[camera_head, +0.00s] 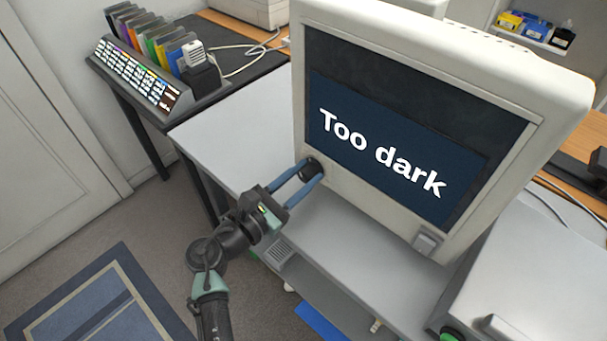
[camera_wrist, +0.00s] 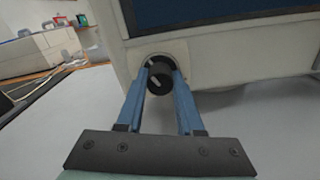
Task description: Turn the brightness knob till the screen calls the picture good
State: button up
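The monitor (camera_head: 400,215) is a beige box with a dark screen (camera_head: 385,150) that reads "Too dark" in white letters on dark blue. The brightness knob (camera_head: 312,169) is a black round knob at the lower left of the monitor's front. It also shows in the wrist view (camera_wrist: 158,78), with a pale mark on its face. My gripper (camera_head: 308,172) has its two blue fingers on either side of the knob, and in the wrist view the fingertips (camera_wrist: 160,70) appear closed against its sides. The fingers partly hide the knob's edges.
The monitor stands on a grey desk (camera_head: 225,135). A square button (camera_head: 427,243) is at the monitor's lower right. A rack of colourful folders (camera_head: 150,40) stands on the dark table at the left. A blue rug (camera_head: 95,300) lies on the floor.

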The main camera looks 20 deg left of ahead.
grip_shut()
jog(key=shift+m, duration=0.4)
jog(key=m+b, duration=0.3)
jog(key=m, duration=0.1)
jog(key=shift+f+m, duration=0.15)
jog(key=shift+m, duration=0.25)
jog(key=m+b, duration=0.2)
jog(key=m, duration=0.1)
jog(key=shift+a+m+b, duration=0.1)
jog(key=shift+m+b, duration=0.65)
jog(key=shift+m, duration=0.75)
jog(key=shift+r, duration=0.2)
jog(key=o, duration=0.6)
grip_release()
